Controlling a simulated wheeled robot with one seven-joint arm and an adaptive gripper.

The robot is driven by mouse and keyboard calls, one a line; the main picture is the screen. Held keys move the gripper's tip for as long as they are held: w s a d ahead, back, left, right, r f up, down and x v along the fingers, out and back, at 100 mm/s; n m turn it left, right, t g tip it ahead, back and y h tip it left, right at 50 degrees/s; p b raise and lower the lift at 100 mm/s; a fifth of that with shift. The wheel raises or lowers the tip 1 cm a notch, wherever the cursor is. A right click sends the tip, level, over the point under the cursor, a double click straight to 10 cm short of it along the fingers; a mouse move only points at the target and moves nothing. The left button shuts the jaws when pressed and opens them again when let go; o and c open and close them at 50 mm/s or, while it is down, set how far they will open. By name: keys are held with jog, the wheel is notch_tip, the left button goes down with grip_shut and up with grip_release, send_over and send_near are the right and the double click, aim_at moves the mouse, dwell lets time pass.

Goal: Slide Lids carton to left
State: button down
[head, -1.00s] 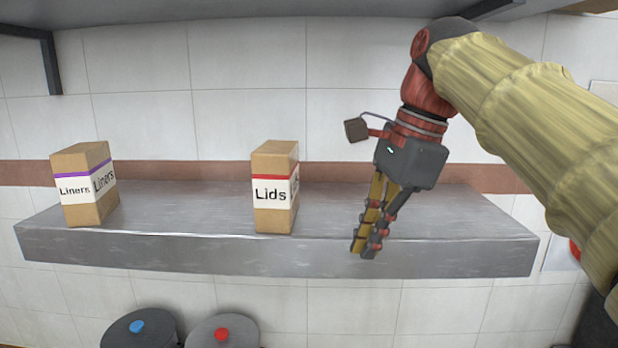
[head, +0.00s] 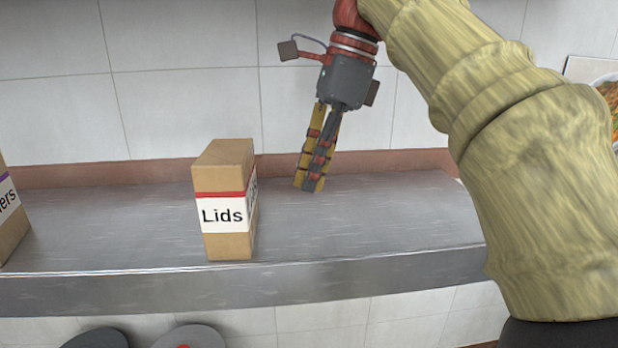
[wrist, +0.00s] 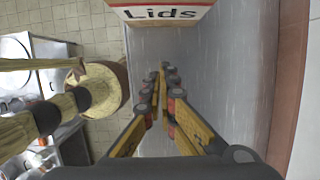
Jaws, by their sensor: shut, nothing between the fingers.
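The Lids carton (head: 226,235) is a brown box with a red stripe and a white label. It stands upright on the grey metal shelf (head: 370,225), near its front edge. In the wrist view the Lids carton (wrist: 160,14) shows at the top, partly cut off. My gripper (head: 309,188) is shut and empty. It points down to the right of the carton, with a clear gap between them. In the wrist view the fingers of my gripper (wrist: 163,75) are together over the shelf, below the carton.
The Liners carton (head: 8,215) stands on the shelf at the left edge of the view, cut off. The shelf between the two cartons is clear. A tiled wall (head: 190,100) rises behind. Pot lids (head: 188,338) show below the shelf.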

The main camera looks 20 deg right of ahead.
jog(key=x, duration=0.7)
jog(key=shift+s, duration=0.3)
jog(key=a, duration=0.1)
jog(key=w+a+p, duration=0.1)
jog(key=a, duration=0.1)
jog(key=shift+f, duration=0.1)
jog(key=shift+w+a, duration=0.15)
jog(key=shift+a, duration=0.3)
jog(key=shift+a, duration=0.15)
